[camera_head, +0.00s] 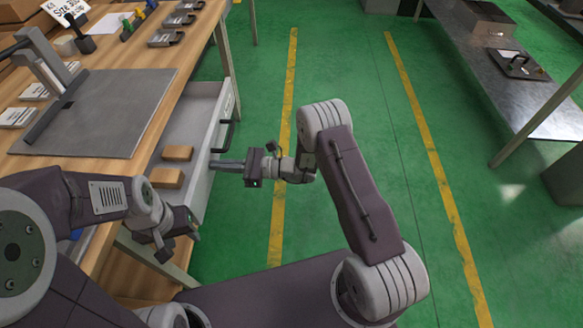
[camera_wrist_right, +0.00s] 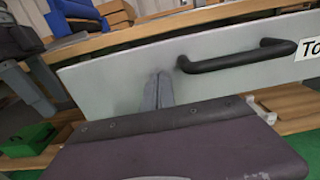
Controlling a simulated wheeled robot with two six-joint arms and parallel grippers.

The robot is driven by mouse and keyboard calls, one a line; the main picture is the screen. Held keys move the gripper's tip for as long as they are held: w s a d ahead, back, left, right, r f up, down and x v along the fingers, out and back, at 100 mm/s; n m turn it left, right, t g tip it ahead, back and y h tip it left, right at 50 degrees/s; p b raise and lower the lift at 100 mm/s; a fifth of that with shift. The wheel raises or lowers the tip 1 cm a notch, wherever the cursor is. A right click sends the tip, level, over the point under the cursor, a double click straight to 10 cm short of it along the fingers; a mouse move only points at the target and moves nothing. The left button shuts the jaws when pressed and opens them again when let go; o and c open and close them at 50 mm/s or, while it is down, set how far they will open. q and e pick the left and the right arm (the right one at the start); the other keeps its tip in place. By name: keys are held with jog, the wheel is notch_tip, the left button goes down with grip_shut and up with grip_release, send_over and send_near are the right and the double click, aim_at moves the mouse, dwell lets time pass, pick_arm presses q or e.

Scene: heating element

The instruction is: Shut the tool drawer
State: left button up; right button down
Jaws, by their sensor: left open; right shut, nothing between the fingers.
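The tool drawer (camera_head: 205,130) is grey-white and stands pulled out from under the wooden workbench. Its black bar handle (camera_head: 228,134) is on the front panel, and the handle also shows in the right wrist view (camera_wrist_right: 238,57). Two wooden blocks (camera_head: 178,153) lie in the drawer. My right gripper (camera_head: 214,164) is shut and empty, with its fingertips at the drawer front beside the handle. In the right wrist view the fingers (camera_wrist_right: 158,92) point at the panel left of the handle; contact is not certain. My left gripper (camera_head: 181,244) is open and empty near the drawer's near corner.
The wooden workbench (camera_head: 140,55) carries a grey plate (camera_head: 110,115) and several small metal parts. A dark metal table (camera_head: 500,80) stands at the right. Green floor with yellow lines lies clear between them.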

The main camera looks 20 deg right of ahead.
jog(key=b+x, duration=0.3)
jog(key=x, duration=1)
jog(key=shift+w+a+f+b, duration=0.1)
jog(key=shift+a+f+b, duration=0.05)
jog(key=shift+a+b, duration=0.2)
jog(key=shift+w+a, duration=0.15)
jog(key=shift+a, duration=0.25)
jog(key=shift+r, duration=0.4)
